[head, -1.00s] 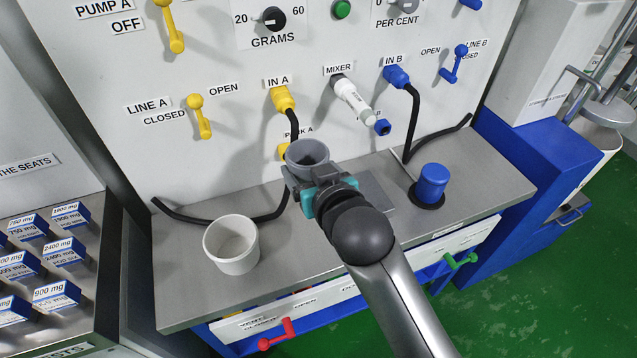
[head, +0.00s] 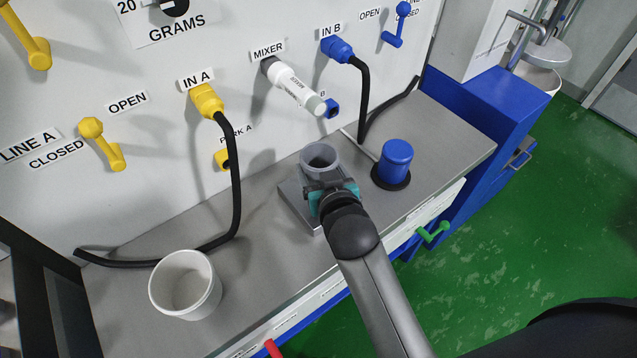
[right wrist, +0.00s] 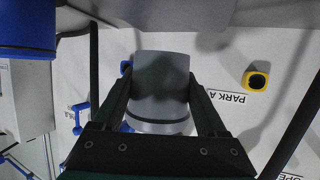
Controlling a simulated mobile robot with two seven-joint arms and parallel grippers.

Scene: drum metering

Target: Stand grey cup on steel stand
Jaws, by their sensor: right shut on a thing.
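The grey cup (head: 320,156) is upright with its open mouth up. My right gripper (head: 325,182) is shut on its side; the right wrist view shows the cup (right wrist: 160,82) between both fingers. The steel stand (head: 294,205) is a flat grey plate on the bench, partly hidden by my gripper and arm. The cup is over the stand, below and in front of the white mixer spout (head: 295,88). In the right wrist view a strip of wall shows between the cup's base and the grey surface (right wrist: 175,12), so the cup looks raised. My left gripper is out of view.
A white cup (head: 186,284) stands at the bench's front left. A blue capped cylinder (head: 396,163) stands on a black base right of the stand. Black hoses (head: 236,175) hang from IN A and IN B. The bench between white cup and stand is clear.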

